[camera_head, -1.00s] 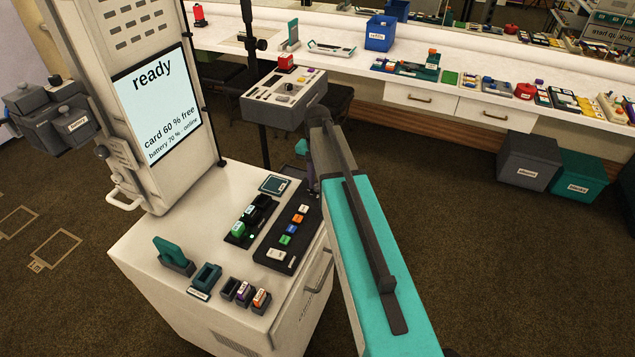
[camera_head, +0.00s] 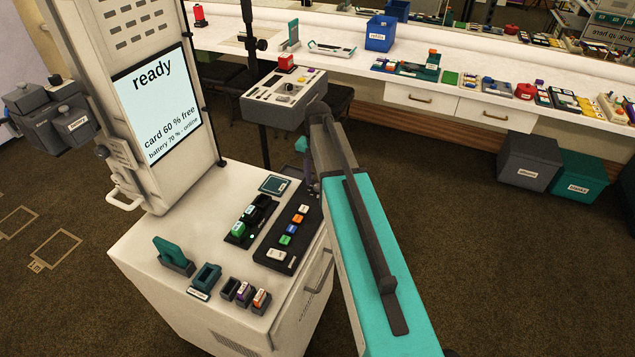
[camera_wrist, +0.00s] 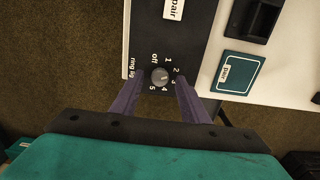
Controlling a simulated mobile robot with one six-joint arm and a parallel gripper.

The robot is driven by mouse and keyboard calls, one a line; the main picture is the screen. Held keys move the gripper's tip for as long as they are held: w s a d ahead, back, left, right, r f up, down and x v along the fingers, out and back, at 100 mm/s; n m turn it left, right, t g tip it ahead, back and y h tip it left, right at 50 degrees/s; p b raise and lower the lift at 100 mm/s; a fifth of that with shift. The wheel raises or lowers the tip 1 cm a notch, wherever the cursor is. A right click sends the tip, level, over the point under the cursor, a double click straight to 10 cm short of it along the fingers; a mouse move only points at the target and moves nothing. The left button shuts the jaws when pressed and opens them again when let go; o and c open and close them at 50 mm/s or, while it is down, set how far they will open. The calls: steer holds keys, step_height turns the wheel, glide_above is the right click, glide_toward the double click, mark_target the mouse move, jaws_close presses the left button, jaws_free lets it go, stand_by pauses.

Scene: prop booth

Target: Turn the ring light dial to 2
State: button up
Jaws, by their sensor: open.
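The ring light dial (camera_wrist: 160,77) is a small grey round knob on a dark panel (camera_wrist: 187,45) in the wrist view. Marks off and 1 to 5 surround it, and a partly covered "ring lig..." label is at its left. A pale mark shows on the knob, but I cannot tell for sure which number it points to. My gripper (camera_wrist: 159,84) is open, with one purple finger on each side of the dial. I cannot tell whether the fingers touch it. In the head view the dark panel (camera_head: 274,240) lies on the white cabinet, and my arm hides the dial.
Coloured buttons (camera_head: 291,229) line the panel, close to the dial. A teal labelled pad (camera_wrist: 238,73) lies beside the panel. A tall kiosk with a "ready" screen (camera_head: 157,100) rises behind the cabinet (camera_head: 150,245). A grey control box (camera_head: 283,98) stands beyond my arm.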

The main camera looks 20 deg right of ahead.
mark_target(318, 186)
step_height(318, 186, up, 13)
steer(key=b, duration=0.2)
stand_by(0.6)
stand_by(0.5)
